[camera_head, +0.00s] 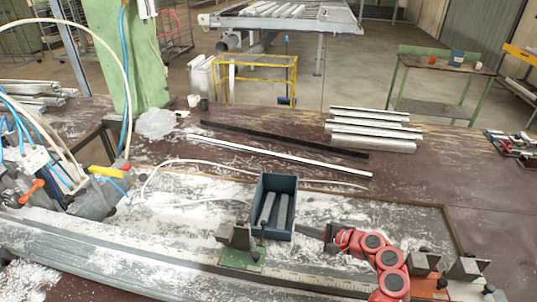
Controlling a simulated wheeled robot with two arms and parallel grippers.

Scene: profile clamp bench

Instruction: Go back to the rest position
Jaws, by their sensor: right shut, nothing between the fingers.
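My right arm is red with black joints and comes in from the bottom right. Its dark gripper (312,231) is shut and empty, beside the lower right side of a dark blue-grey bin (291,228). I cannot tell whether it touches the bin. Two grey profile pieces (282,211) lie inside the bin. My left gripper is out of view.
A green-based clamp block (240,247) stands just left of the bin, and orange-based clamps (423,266) stand at the lower right. Several metal profiles (372,131) are stacked at the back right. Hoses and a machine head (97,202) fill the left.

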